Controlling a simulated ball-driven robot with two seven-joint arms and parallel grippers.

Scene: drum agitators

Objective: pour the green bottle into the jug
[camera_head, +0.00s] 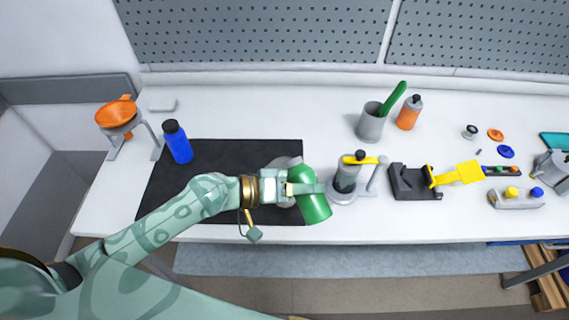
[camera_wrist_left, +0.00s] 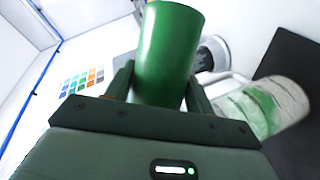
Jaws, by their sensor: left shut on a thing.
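The green bottle (camera_head: 312,206) is in my left gripper (camera_head: 304,188), tilted, above the front edge of the black mat. In the left wrist view the bottle (camera_wrist_left: 168,45) stands between the two fingers, which close on its sides. A pale, see-through vessel with green in it, apparently the jug (camera_wrist_left: 265,108), lies to the right of the bottle in that view. In the head view only a grey part of it (camera_head: 284,163) shows behind my gripper; the rest is hidden. I cannot tell whether liquid is leaving the bottle. My right gripper is not in view.
A blue bottle (camera_head: 178,143) stands on the black mat (camera_head: 225,155). A grey press with a yellow lever (camera_head: 347,176) stands close right of the green bottle. A grey cup (camera_head: 370,125) and orange bottle (camera_head: 408,113) are behind.

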